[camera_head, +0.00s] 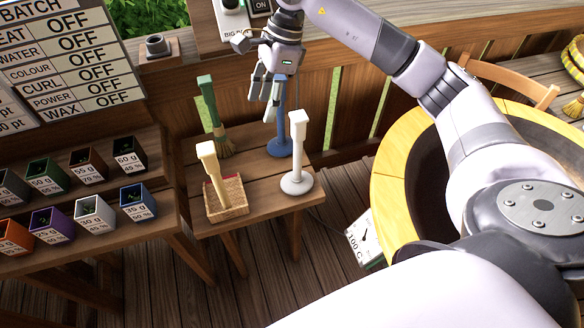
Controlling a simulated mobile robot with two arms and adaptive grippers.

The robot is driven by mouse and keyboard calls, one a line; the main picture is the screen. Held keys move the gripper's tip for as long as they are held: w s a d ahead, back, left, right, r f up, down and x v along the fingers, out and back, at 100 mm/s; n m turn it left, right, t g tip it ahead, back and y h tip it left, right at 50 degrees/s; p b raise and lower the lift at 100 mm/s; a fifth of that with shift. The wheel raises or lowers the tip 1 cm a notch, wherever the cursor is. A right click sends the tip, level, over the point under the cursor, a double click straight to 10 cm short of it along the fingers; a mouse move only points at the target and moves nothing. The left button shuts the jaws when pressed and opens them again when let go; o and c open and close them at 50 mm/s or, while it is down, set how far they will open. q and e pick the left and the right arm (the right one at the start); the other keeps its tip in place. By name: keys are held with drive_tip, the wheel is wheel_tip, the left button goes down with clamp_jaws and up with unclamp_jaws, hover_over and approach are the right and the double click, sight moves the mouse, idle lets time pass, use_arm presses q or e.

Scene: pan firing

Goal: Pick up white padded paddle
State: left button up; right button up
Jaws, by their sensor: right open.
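The white padded paddle (297,153) stands upright on a small wooden table (257,206), near its right edge. It has a white handle and a round white base. My right gripper (263,103) is open and empty, pointing down above the back of the table. It is up and to the left of the white paddle in the picture, apart from it. In the picture it partly overlaps a blue paddle (281,120) with a round blue base. My left gripper is out of view.
A green-handled brush (208,105) and a cream-handled tool (212,165) with a tan block base stand on the same table. Coloured boxes (95,212) fill shelves at left. A round yellow-rimmed pan (395,160) and dial (364,238) are at right.

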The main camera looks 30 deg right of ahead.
sight(300, 117)
drive_tip(key=d+r+h, duration=0.3)
drive_tip(key=d, duration=0.5)
drive_tip(key=shift+h, duration=0.3)
drive_tip(key=f+p, duration=0.1)
drive_tip(key=f, duration=0.3)
drive_tip(key=f+p, duration=0.1)
drive_tip(key=f, duration=0.2)
drive_tip(key=f+p, duration=0.1)
drive_tip(key=f, duration=0.3)
drive_tip(key=shift+s+d+f+p, duration=0.25)
drive_tip(key=shift+f+p, duration=0.05)
drive_tip(key=shift+p, duration=0.05)
drive_tip(key=shift+w+f+p, duration=0.1)
drive_tip(key=shift+f+p, duration=0.35)
drive_tip(key=f+p, duration=0.2)
drive_tip(key=f, duration=0.1)
drive_tip(key=shift+w+a+f, duration=0.1)
drive_tip(key=shift+w+f, duration=0.1)
drive_tip(key=shift+f, duration=0.6)
clamp_jaws()
drive_tip(key=shift+w+r, duration=0.1)
